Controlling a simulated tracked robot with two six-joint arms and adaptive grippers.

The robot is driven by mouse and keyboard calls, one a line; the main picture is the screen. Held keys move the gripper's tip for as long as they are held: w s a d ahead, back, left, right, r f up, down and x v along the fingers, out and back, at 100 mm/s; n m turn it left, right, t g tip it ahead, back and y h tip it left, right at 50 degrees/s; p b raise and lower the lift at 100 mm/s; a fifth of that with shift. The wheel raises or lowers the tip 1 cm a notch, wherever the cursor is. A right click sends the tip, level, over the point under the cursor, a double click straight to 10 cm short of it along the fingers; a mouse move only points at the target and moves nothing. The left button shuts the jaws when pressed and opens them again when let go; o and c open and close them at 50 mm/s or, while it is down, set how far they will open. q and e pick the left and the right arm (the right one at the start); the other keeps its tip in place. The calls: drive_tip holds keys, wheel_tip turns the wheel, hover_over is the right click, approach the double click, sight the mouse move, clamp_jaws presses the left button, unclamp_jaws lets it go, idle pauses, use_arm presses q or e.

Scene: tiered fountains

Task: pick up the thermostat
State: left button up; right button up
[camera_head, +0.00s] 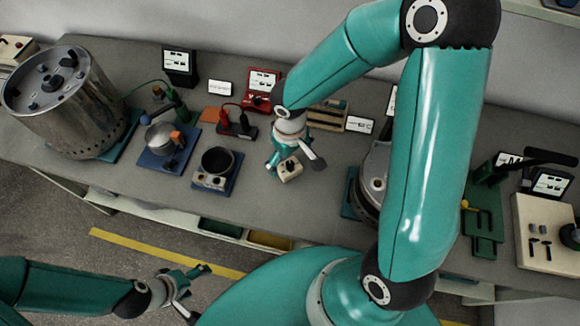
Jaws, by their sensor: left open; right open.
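A small cream box with a dark knob (289,170), which looks like the thermostat, is at the middle of the grey table. My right gripper (293,160) points down right at it, with one teal finger on its left and a grey finger on its right. This gripper is open; I cannot tell whether the fingers touch the box. My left gripper (187,289) is open and empty, low at the front over the floor, well away from the box.
A hot plate with a black pan (216,161) and a metal pot (162,137) stand left of the box. A large steel drum (65,95) is far left. A dark device with red leads (237,126) lies behind. Clear table (270,212) is in front.

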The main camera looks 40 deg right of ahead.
sight(290, 164)
wheel_tip(290, 164, down, 6)
drive_tip(key=shift+w+d+r, duration=0.15)
idle(0.3)
drive_tip(key=c, duration=1.3)
